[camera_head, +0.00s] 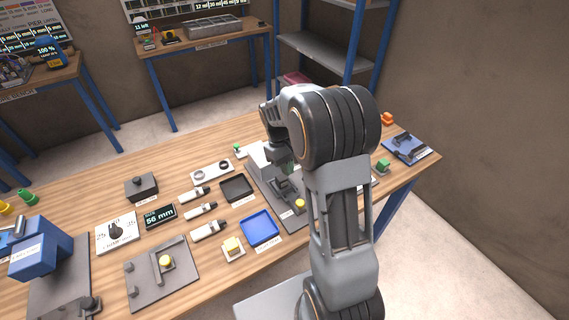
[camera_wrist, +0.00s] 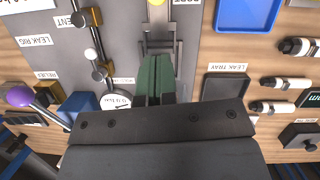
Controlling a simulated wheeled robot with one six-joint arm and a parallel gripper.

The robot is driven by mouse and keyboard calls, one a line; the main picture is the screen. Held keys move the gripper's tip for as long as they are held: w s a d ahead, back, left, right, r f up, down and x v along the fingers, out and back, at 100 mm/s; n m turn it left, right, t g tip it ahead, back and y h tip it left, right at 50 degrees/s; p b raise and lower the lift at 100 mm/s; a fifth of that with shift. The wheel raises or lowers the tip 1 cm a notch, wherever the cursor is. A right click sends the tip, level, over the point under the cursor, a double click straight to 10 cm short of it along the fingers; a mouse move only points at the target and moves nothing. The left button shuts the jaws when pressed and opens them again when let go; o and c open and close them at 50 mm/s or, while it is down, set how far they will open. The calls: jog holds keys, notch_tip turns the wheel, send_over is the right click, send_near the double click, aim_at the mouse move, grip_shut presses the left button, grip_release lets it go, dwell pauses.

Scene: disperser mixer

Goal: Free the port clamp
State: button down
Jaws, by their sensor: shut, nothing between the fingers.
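The grey port clamp (camera_wrist: 159,38) lies at the top centre of the wrist view, below a label that reads PORT. It has parallel rails and a cross piece, and a yellow knob (camera_wrist: 157,3) shows at the frame edge beyond it. My gripper (camera_wrist: 156,62) is shut and empty, its dark green fingers pressed side by side. The fingertips lie over the near end of the clamp and hide part of it; whether they touch it, I cannot tell. In the head view the clamp (camera_head: 290,188) shows beside my arm, which hides part of the rig.
The leak rig plate (camera_wrist: 55,65) carries brass valves (camera_wrist: 90,17) and a white dial (camera_wrist: 117,101) left of my fingers. A purple knob (camera_wrist: 19,96) is farther left. A dark leak tray (camera_wrist: 225,87) and a blue tray (camera_wrist: 247,14) lie to the right.

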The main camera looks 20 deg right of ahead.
jog(key=r, duration=0.1)
jog(key=m+y+b, duration=0.1)
jog(key=m+b, duration=0.2)
jog(key=b, duration=0.9)
send_over(296, 191)
jog(key=a, duration=0.2)
jog(key=f, duration=0.8)
jog(key=shift+w+d+f, duration=0.2)
jog(key=shift+w+f, duration=0.05)
jog(key=shift+w, duration=0.15)
jog(key=s, duration=0.3)
jog(key=shift+f, duration=0.25)
jog(key=shift+s+f, duration=0.15)
jog(key=shift+s, duration=0.3)
jog(key=shift+a, duration=0.1)
